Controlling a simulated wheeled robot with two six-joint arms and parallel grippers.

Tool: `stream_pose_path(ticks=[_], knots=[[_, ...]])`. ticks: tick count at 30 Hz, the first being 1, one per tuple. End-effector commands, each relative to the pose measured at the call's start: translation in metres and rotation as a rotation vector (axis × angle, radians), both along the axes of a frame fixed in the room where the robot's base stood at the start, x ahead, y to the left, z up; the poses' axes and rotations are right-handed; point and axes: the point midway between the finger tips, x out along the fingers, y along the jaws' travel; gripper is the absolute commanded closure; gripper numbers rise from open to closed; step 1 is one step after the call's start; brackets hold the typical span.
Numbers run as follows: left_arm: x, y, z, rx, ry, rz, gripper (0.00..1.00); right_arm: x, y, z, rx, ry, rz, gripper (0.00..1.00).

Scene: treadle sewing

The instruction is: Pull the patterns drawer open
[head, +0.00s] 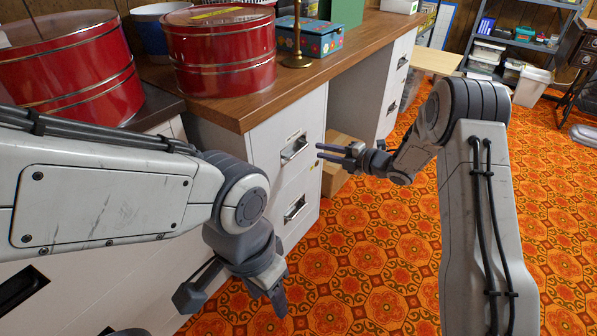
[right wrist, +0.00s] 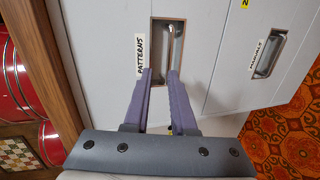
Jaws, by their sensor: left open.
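The patterns drawer (head: 272,130) is the upper drawer of the white cabinet under the wooden top and looks shut. In the right wrist view, its handle (right wrist: 173,43) sits in a recess beside the "PATTERNS" label (right wrist: 140,55). My right gripper (head: 320,152) is open and empty, pointing at this handle. In the right wrist view its fingertips (right wrist: 160,72) show near the recess's edge; the head view shows a gap before the handle. My left gripper (head: 234,298) is open and empty, hanging low at the cabinet's left, away from the handle.
A lower drawer with its own handle (head: 295,208) is below. Red round tins (head: 222,50), a brass stand (head: 297,40) and a blue box (head: 310,37) stand on the top. A cardboard box (head: 338,170) is on the floor behind my right gripper. The patterned carpet (head: 370,255) is clear in front.

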Motion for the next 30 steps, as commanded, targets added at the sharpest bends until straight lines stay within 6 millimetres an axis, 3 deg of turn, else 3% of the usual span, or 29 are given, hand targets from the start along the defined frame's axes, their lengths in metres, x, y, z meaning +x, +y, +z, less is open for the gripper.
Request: stream_pose_path(ticks=[1,7,21,30], knots=[[0.000,0.000,-0.012,-0.001,-0.001,0.000,0.50,-0.001,-0.004,-0.016,0.007,-0.020,0.021,0.76],[0.000,0.000,-0.019,-0.001,-0.001,0.000,0.50,-0.001,0.000,-0.025,0.015,-0.056,0.061,0.76],[0.000,0.000,-0.046,-0.001,-0.001,0.000,0.50,0.045,0.064,-0.042,0.015,-0.052,0.060,0.76],[0.000,0.000,-0.050,-0.001,-0.001,0.000,0.50,0.055,0.077,-0.042,0.015,-0.050,0.058,0.76]])
